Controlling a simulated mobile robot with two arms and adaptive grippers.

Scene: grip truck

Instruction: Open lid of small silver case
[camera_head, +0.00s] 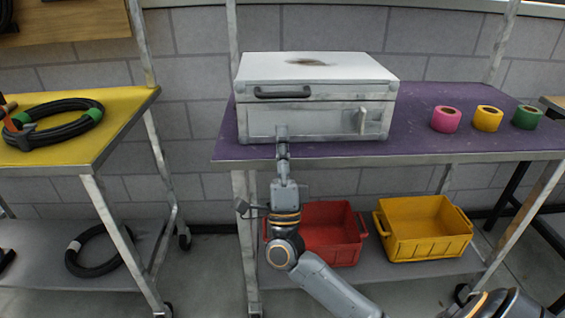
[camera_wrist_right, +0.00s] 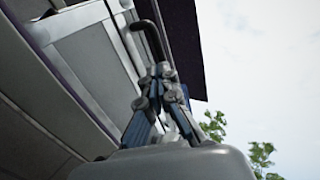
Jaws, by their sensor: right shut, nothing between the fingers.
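The small silver case (camera_head: 300,118) stands shut on the purple tabletop, its lid (camera_head: 345,66) lying flat on the body. A dark handle (camera_head: 283,92) is on the left part of its front, and a latch (camera_head: 361,121) is on the right part. My right gripper (camera_head: 282,134) is upright in front of the case, below the handle, shut and empty. In the right wrist view my right gripper (camera_wrist_right: 160,70) points up, with its tips just below the handle (camera_wrist_right: 149,36). I cannot tell whether the fingertips touch the case. My left gripper is not in view.
The purple table (camera_head: 450,145) also holds pink (camera_head: 446,119), yellow (camera_head: 488,118) and green (camera_head: 526,117) tape rolls at right. Red (camera_head: 335,254) and yellow (camera_head: 425,247) bins sit on its lower shelf. A yellow table (camera_head: 60,150) with coiled hose (camera_head: 75,137) stands left.

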